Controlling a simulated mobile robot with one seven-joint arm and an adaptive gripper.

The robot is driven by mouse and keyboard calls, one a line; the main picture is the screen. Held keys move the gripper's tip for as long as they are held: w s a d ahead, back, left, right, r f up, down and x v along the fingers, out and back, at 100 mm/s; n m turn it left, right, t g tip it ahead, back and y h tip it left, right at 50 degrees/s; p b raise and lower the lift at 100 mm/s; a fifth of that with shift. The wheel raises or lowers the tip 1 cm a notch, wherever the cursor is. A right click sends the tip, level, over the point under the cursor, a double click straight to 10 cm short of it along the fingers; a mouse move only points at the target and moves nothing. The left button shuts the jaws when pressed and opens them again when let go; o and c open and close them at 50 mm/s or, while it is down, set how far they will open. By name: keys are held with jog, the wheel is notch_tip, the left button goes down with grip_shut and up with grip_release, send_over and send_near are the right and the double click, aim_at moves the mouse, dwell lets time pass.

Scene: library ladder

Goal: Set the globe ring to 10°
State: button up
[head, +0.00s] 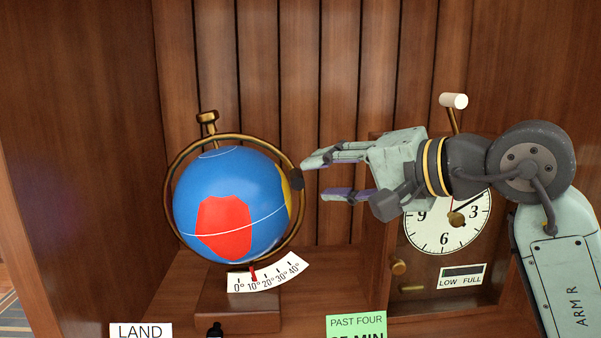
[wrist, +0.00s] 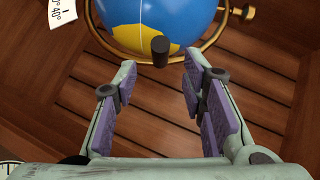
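The blue globe (head: 225,195) with red and yellow patches stands inside a brass ring (head: 171,178) on a wooden base. A white scale (head: 272,280) marked 0° to 40° sits under it, and a red pointer (head: 254,272) is at about the 10° mark. A dark knob (head: 297,180) sits on the ring's right side. My gripper (head: 325,178) is open just right of the knob. In the wrist view the dark knob (wrist: 160,52) lies ahead of the spread purple-padded fingers (wrist: 168,100), apart from them, with the globe (wrist: 175,22) behind.
A clock (head: 450,220) in a wooden case stands behind and below my arm, with a white-handled lever (head: 454,102) on top. A green card (head: 356,325) and a "LAND" card (head: 141,330) are at the front. Wood panels close the back and left side.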

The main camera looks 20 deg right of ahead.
aim_at(302, 176)
jog(key=p+x, duration=0.1)
jog(key=x, duration=0.5)
jog(key=shift+c, duration=0.4)
jog(key=shift+s, duration=0.1)
grip_shut()
dwell(0.3)
